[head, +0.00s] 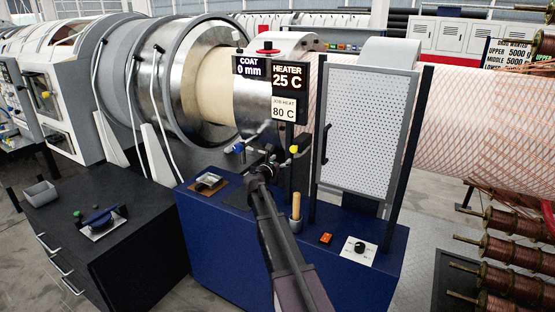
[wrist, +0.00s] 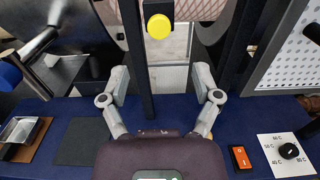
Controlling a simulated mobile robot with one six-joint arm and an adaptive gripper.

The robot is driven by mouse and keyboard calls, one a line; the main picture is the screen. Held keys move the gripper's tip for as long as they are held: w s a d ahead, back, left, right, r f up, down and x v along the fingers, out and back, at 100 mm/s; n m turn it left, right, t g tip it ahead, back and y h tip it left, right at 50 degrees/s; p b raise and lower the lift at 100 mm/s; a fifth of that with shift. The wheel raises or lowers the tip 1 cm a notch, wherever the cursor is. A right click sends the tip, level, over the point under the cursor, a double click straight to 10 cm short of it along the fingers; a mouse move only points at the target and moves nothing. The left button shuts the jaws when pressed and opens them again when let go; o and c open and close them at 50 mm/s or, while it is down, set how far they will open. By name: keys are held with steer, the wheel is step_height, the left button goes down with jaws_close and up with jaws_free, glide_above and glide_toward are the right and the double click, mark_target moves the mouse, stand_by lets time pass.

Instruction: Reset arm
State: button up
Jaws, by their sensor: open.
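My gripper (wrist: 162,78) is open and empty in the wrist view, its two grey fingers spread wide above the blue cabinet top. A dark upright post (wrist: 135,60) stands between the fingers as seen from the wrist. A yellow knob (wrist: 158,26) on a black mount lies beyond the fingertips. In the head view my arm reaches up from the bottom over the blue cabinet (head: 215,235). The gripper end is small there, close to the dark post and the yellow knob (head: 293,149), and I cannot tell the exact gaps.
A perforated panel (head: 365,130) stands right of my arm. An orange switch (wrist: 240,157) and a dial (wrist: 288,151) sit on the cabinet top at right. A metal tray (wrist: 22,131) and a blue knob (wrist: 10,73) are at left. Coat and heater displays (head: 288,80) hang above.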

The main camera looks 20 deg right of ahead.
steer(key=shift+s, duration=0.1)
steer(key=s+a+f+m+g+y, duration=0.35)
steer(key=s+f+m, duration=0.25)
steer(key=s+m, duration=0.25)
steer(key=s+a+f+m+g+y, duration=0.2)
steer(key=s+a+f+m+g, duration=0.15)
steer(key=s+f+m, duration=0.5)
steer(key=s+a+f+m+g+y, duration=0.2)
steer(key=s+a+m+y, duration=0.2)
steer(key=s+a, duration=0.4)
steer(key=s+a+f+m+g+y, duration=0.2)
steer(key=s+a+m+y, duration=0.2)
steer(key=s+a, duration=0.5)
steer(key=s, duration=0.4)
steer(key=shift+m+y, duration=0.3)
steer(key=shift+y, duration=0.05)
